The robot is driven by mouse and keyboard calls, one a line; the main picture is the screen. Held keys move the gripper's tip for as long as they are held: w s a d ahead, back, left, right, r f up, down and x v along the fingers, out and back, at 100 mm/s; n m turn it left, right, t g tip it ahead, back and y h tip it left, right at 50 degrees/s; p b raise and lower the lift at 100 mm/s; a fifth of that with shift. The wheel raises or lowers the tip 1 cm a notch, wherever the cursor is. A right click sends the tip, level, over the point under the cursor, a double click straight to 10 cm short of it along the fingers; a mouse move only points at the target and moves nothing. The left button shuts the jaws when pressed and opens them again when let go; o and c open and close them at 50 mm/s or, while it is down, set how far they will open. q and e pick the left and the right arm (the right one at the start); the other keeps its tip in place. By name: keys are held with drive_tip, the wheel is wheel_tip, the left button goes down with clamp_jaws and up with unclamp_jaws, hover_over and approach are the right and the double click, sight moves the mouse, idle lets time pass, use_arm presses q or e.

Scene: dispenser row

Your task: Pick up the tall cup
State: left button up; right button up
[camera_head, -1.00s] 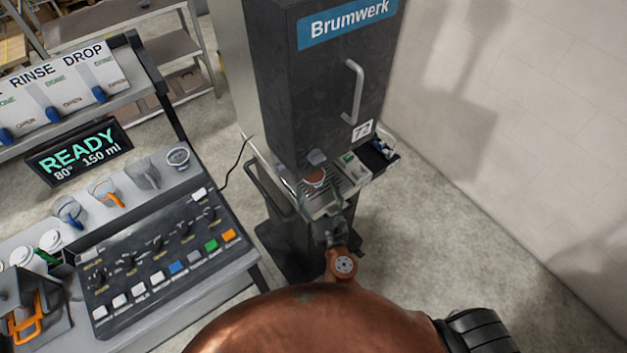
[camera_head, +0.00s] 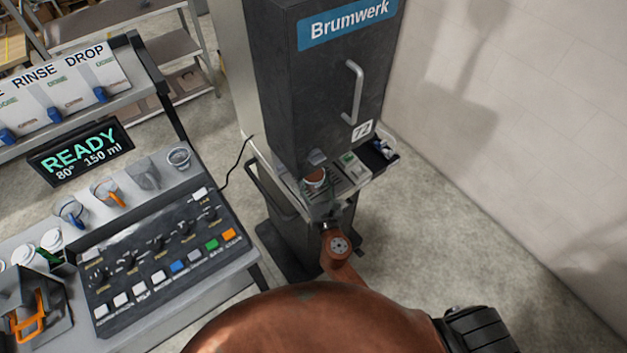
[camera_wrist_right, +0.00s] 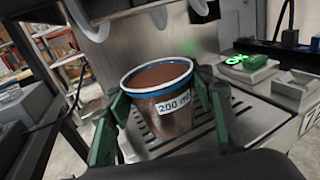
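A cup (camera_wrist_right: 172,108) with a "200 ml" label, a blue band under its pale rim and brown contents stands upright on the slotted drip tray (camera_wrist_right: 245,122). In the head view the cup (camera_head: 315,178) is under the dispenser's outlet. My right gripper (camera_wrist_right: 160,108) has one green finger on each side of the cup, very close to its wall. Whether both fingers press on it cannot be told. In the head view my right gripper (camera_head: 318,200) is small, in front of the tray.
The dark Brumwerk dispenser (camera_head: 325,100) rises directly above the cup. A control panel (camera_head: 160,255) with knobs and buttons lies to the left, with glass cups (camera_head: 106,192) behind it and white cups (camera_head: 52,240) beside it. A display (camera_head: 80,152) reads READY. A wall is at the right.

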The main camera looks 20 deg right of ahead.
drive_tip(key=c, duration=0.8)
drive_tip(key=shift+o, duration=0.2)
drive_tip(key=shift+r, duration=0.1)
